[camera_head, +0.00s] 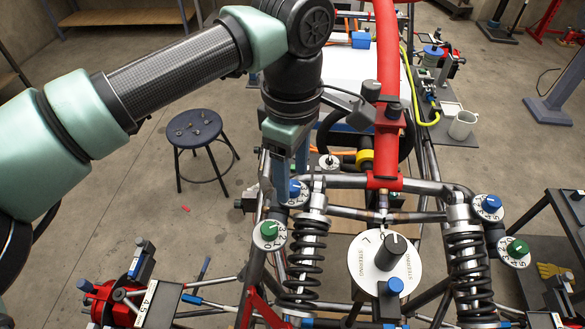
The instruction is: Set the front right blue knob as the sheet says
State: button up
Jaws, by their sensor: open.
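A blue knob (295,189) on a white numbered dial sits at the upper left of the near suspension. A second blue knob (491,203) on a similar dial sits at the right side. I cannot tell from the picture alone which one counts as front right. Their settings are too small to read surely. My gripper (283,168) points down just above and slightly left of the left blue knob. Its fingers are open and partly lost against dark frame parts; contact is unclear. No sheet with readable setting instructions shows; a small plate (146,304) at lower left bears "45".
Green knobs on dials stand beside each blue one, at left (269,231) and right (516,248). A large white steering dial (364,272) with a dark knob is between the coil springs. Red tube (386,90) rises behind. A stool (194,128) stands on open floor at left.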

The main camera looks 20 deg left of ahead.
jog(key=shift+f, duration=0.75)
grip_shut()
